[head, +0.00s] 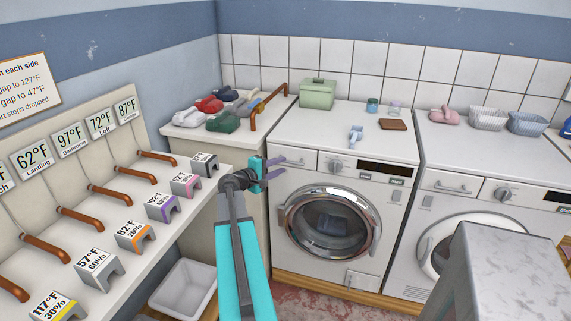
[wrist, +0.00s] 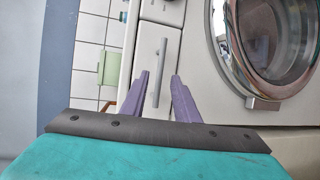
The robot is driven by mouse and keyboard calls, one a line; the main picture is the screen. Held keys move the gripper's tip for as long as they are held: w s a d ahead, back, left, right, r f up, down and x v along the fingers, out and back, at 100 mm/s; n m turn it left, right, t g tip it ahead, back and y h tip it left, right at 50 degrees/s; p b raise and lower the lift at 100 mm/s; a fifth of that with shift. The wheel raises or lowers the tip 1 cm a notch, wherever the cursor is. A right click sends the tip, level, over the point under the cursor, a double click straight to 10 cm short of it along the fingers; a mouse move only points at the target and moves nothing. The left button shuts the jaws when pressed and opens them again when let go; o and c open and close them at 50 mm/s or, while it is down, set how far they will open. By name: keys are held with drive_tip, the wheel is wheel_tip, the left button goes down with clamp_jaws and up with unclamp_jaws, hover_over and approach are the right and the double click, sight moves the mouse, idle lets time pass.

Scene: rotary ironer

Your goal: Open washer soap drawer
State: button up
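The left washer (head: 345,180) is a white front-loader with a round chrome-rimmed door. Its soap drawer (head: 304,157) is at the upper left of its front and looks closed. The drawer front also shows in the wrist view (wrist: 150,45), with a grey bar handle (wrist: 161,56). My gripper (head: 290,165) is in front of the drawer, and its purple fingers hide part of it in the head view. In the wrist view my gripper (wrist: 159,74) is open and empty. The handle appears between and beyond the fingertips; I cannot tell the exact distance.
A second washer (head: 496,185) stands to the right. A counter (head: 190,135) with several coloured shoes and a brown rail is at the left. A green box (head: 318,93) sits on the left washer. A grey block (head: 500,255) fills the lower right.

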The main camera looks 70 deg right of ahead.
sight(288, 162)
drive_tip(key=shift+p+x, duration=0.3)
drive_tip(key=shift+x, duration=1.7)
drive_tip(key=shift+c, duration=0.3)
